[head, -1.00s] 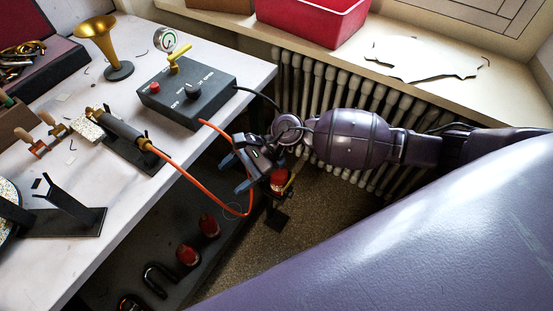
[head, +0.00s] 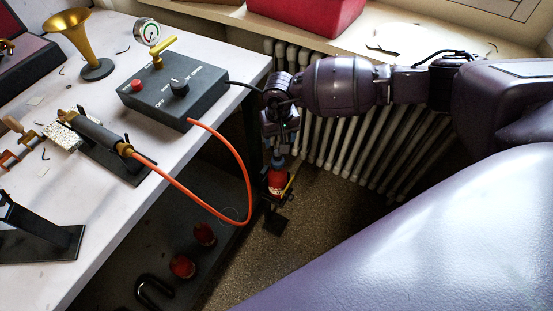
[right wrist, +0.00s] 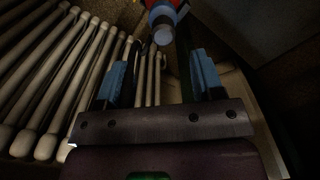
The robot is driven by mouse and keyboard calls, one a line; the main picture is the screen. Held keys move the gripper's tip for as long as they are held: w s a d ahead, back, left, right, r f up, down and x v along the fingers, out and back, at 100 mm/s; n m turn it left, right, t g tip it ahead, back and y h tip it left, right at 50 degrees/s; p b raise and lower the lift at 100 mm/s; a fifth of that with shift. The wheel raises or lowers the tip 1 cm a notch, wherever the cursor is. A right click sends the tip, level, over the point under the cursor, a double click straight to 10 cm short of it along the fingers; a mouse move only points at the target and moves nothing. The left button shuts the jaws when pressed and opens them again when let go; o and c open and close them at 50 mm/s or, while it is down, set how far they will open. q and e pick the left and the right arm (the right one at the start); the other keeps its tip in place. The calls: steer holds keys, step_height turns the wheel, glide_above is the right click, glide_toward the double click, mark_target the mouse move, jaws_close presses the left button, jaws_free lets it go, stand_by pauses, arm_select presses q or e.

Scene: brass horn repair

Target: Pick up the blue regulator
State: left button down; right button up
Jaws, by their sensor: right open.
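A small blue piece with a pale round end, which looks like the blue regulator (right wrist: 162,17), shows at the top middle of the right wrist view, next to something red. It lies beyond my fingertips and slightly apart from them. My right gripper (right wrist: 160,75) is open and empty, with its two blue-padded fingers spread. In the head view my right gripper (head: 278,150) points down beside the table's right edge, just above a red object (head: 277,181) on a dark stand. There my wrist hides much of this spot. My left gripper is not in view.
A white radiator (head: 345,145) stands close behind my right arm. A dark control box (head: 172,88) with an orange hose (head: 244,170) sits on the table (head: 130,205); the hose loops past the edge near my gripper. Red objects (head: 182,266) lie on the lower shelf.

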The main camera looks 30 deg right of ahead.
mark_target(278, 160)
steer(key=f, duration=0.2)
steer(key=f+b, duration=0.1)
steer(key=f, duration=0.3)
steer(key=shift+s+a+f, duration=0.1)
steer(key=shift+a+f, duration=0.15)
steer(key=shift+f, duration=0.4)
steer(key=shift+r, duration=0.1)
steer(key=shift+c, duration=1.3)
steer(key=c, duration=0.7)
jaws_close()
